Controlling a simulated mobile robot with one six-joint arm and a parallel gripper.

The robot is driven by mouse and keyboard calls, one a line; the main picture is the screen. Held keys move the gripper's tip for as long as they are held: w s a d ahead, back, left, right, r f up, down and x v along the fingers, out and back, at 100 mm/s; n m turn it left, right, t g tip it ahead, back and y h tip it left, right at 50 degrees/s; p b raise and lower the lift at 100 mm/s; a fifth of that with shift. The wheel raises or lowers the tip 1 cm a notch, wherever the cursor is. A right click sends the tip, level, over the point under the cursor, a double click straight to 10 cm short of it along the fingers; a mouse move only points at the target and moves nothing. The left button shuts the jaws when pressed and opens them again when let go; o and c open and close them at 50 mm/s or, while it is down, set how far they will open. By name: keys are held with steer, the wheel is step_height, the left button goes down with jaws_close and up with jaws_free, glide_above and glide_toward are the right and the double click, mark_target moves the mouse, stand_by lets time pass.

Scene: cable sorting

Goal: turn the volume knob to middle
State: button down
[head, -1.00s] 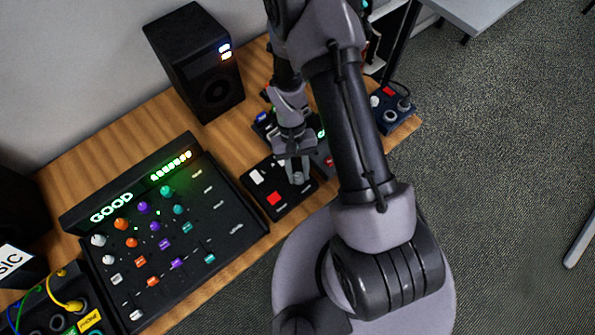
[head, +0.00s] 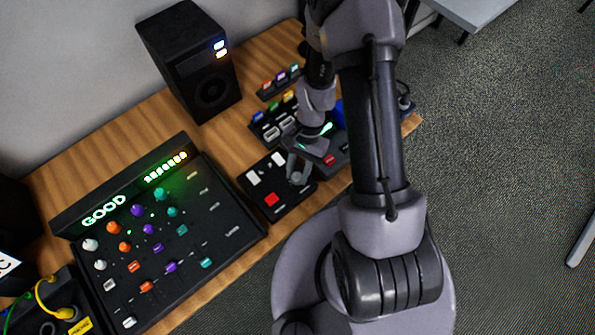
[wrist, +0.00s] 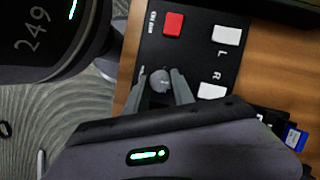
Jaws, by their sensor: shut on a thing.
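The volume knob (wrist: 160,80) is a small grey round knob on a black control box (wrist: 190,50). In the wrist view it sits between the two fingers of my gripper (wrist: 164,84), which are shut on it from both sides. In the head view my gripper (head: 298,174) reaches down to the right side of the same box (head: 266,216). The fingers and wrist largely cover the knob there, and I cannot read its pointer. The box also carries a red button (head: 271,199) and two white buttons (head: 253,178), marked L and R in the wrist view.
A mixer (head: 200,236) with coloured knobs and a lit "GOOD" display stands left of the box. A black speaker (head: 190,60) stands behind. Small devices with coloured plugs (head: 272,131) crowd the desk behind my gripper. The wooden desk's (head: 215,155) edge is close in front.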

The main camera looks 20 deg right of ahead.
stand_by(0.4)
steer(key=c, duration=1.1)
jaws_free()
steer(key=p+v, duration=0.6)
steer(key=v, duration=1.1)
steer(key=shift+d+r, duration=0.2)
steer(key=shift+d, duration=0.05)
steer(key=s+a+r+n+t+h+b, duration=0.15)
steer(key=a+r+t+b, duration=0.3)
steer(key=r, duration=0.75)
steer(key=s+a+r+n+t, duration=0.1)
steer(key=s+r, duration=0.1)
steer(key=s, duration=0.1)
steer(key=s+a+r+n+t+b, duration=0.1)
steer(key=s+a+r+t, duration=0.1)
steer(key=s, duration=0.1)
steer(key=s+a+r+n+t+b, duration=0.1)
steer(key=s+a, duration=0.1)
steer(key=s, duration=0.2)
steer(key=shift+r+n, duration=0.35)
steer(key=shift+r, duration=0.05)
